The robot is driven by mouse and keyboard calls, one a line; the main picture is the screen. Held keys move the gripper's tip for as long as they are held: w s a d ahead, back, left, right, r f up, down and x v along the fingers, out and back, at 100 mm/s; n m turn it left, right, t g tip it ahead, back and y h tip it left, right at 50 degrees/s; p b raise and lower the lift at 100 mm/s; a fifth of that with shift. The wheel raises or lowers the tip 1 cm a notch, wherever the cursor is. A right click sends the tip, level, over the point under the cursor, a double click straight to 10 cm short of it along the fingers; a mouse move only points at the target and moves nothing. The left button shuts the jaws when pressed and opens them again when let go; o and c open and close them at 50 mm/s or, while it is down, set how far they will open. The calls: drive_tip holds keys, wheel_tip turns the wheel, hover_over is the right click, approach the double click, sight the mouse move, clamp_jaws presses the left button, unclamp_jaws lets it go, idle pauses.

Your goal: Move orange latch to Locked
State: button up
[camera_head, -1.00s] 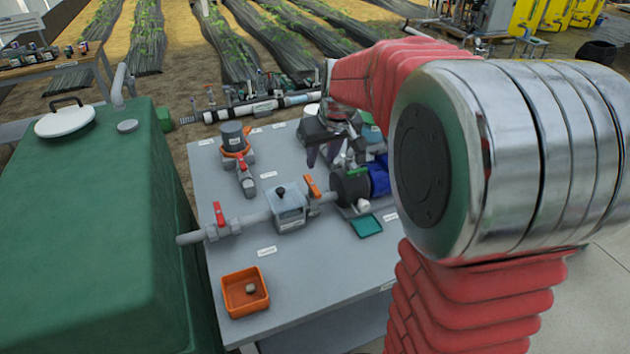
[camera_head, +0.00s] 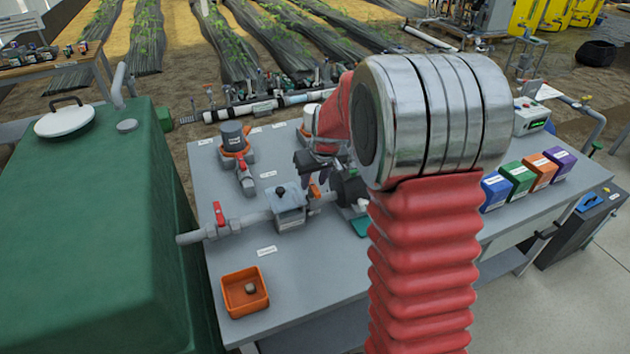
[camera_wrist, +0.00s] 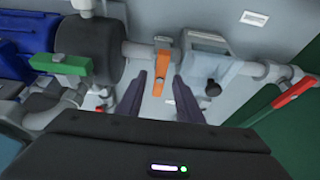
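The orange latch (camera_wrist: 161,68) is a flat orange handle on the grey pipe between the dark round housing and the clear-lidded box. In the head view a part of the orange latch (camera_head: 314,191) shows just below my gripper (camera_head: 316,176); the rest is hidden. In the wrist view my gripper (camera_wrist: 159,78) is open, its two dark fingers pointing toward the pipe. The latch appears in the gap between them, with room on both sides. I cannot tell how deep it sits between the fingers. No Locked marking is readable.
The dark housing (camera_wrist: 88,50) with a green handle (camera_wrist: 62,64) is left of the latch. The clear-lidded box (camera_head: 289,208) and a red valve handle (camera_wrist: 294,94) are on its other side. An orange tray (camera_head: 245,293) stands at the bench front.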

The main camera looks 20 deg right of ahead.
drive_tip(key=shift+w+f, duration=0.15)
drive_tip(key=shift+f, duration=0.25)
clamp_jaws()
drive_tip(key=shift+d, duration=0.2)
drive_tip(key=shift+a, duration=0.1)
